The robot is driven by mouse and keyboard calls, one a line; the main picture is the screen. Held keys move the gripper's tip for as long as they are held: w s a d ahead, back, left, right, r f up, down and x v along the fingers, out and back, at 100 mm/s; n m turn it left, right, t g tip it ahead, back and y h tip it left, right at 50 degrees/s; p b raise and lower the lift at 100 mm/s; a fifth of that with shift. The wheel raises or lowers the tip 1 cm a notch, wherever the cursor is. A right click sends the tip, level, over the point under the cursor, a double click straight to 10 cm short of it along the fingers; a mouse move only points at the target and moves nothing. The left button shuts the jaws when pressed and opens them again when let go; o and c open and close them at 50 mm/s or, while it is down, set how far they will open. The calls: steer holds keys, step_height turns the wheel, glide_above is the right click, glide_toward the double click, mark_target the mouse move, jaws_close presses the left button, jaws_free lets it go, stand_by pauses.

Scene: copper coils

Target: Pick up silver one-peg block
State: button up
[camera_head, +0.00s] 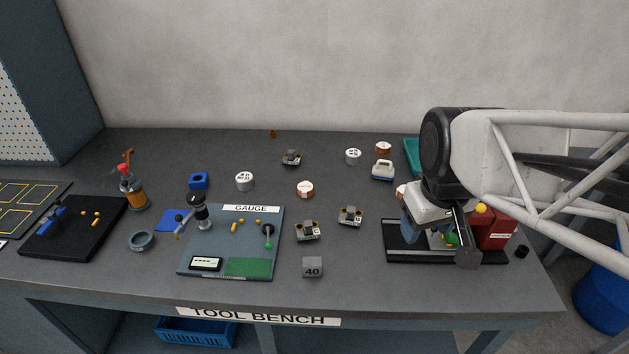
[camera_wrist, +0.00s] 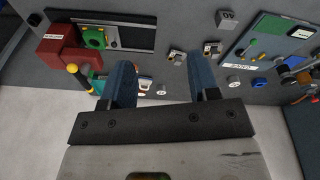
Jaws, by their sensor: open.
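My gripper (camera_wrist: 161,63) is open and empty, its two blue fingers spread apart in the wrist view. In the head view my gripper hangs at the right of the bench, in front of the black tray (camera_head: 400,250). Small silver blocks with pegs or coils on top stand mid-bench: a front one (camera_head: 307,231), one to its right (camera_head: 350,216) and one farther back (camera_head: 291,158). Two show in the wrist view, one (camera_wrist: 177,56) and another (camera_wrist: 212,48), beyond the fingers. I cannot tell which has a single peg.
A grey block marked 40 (camera_head: 312,268) stands at the front. The gauge board (camera_head: 220,262) is left of centre. A red container (camera_head: 497,230) stands beside my gripper.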

steer(key=w+a+f+n, duration=0.2)
steer(key=w+a+n, duration=0.3)
steer(key=w, duration=0.2)
steer(key=n+g, duration=0.2)
steer(key=n, duration=1)
glide_above(308, 223)
step_height(308, 223, down, 14)
steer(key=shift+s+d+r, duration=0.1)
steer(key=shift+s+d, duration=0.05)
steer(key=shift+w+a+f, duration=0.2)
steer(key=shift+a+f, duration=0.1)
steer(key=shift+f, duration=0.05)
steer(key=shift+f, duration=1.25)
steer(key=shift+d+f, duration=0.15)
steer(key=shift+f, duration=2.45)
